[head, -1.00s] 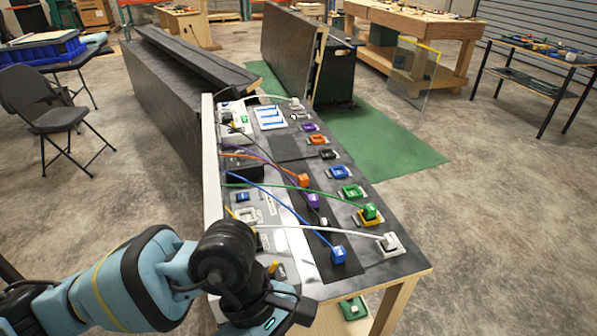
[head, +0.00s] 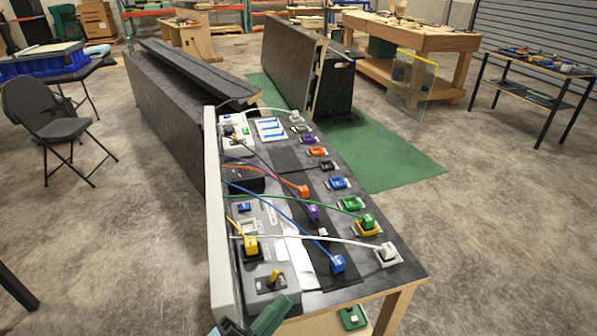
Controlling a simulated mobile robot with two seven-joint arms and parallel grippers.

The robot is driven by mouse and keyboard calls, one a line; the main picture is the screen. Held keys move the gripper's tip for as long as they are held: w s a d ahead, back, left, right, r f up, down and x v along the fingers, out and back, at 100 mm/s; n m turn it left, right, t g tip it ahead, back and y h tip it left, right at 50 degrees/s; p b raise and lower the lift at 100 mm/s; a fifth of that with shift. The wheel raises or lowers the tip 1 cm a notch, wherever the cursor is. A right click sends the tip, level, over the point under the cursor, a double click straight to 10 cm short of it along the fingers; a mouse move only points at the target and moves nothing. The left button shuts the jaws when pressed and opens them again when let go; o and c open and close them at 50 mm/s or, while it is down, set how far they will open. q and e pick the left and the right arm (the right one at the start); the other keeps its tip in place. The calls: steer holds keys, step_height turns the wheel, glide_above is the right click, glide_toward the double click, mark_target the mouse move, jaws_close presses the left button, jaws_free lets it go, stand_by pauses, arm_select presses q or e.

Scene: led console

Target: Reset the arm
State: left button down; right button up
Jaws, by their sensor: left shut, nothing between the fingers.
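The console (head: 287,155) is a long dark panel on a wooden bench, with coloured sockets and plugs along it. A white plug (head: 388,255), a blue plug (head: 338,263), a green plug (head: 368,221) and an orange plug (head: 304,191) sit on the panel with cables attached. A yellow plug (head: 251,246) and a small yellow lever (head: 273,277) are near its front left. My left gripper (head: 269,315) is only partly visible at the bottom edge, by the console's near left corner. It is shut and empty. My right gripper is out of view.
Dark panels (head: 165,115) stand behind the console on the left. A folding chair (head: 50,125) stands at the far left. A green mat (head: 395,165) and open concrete floor lie to the right. A workbench (head: 420,38) is at the back right.

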arm_select(q)
steer(key=s+a+f+n+y, duration=0.2)
steer(key=a+f+n+y, duration=0.25)
steer(key=f, duration=0.25)
steer(key=s+a+f+n+y, duration=0.2)
steer(key=a+f+n+y, duration=0.3)
steer(key=f, duration=0.3)
steer(key=s+a+f+n+g+y, duration=0.2)
steer(key=s+a+f+n+g, duration=0.1)
steer(key=s+f, duration=0.4)
steer(key=s+a+f+n+g+y, duration=0.1)
steer(key=s+a+f+n+g, duration=0.3)
steer(key=s+f+n, duration=0.1)
steer(key=shift+s+f+y, duration=0.35)
steer(key=shift+s+f, duration=0.5)
steer(key=shift+s, duration=0.4)
steer(key=shift+a, duration=0.15)
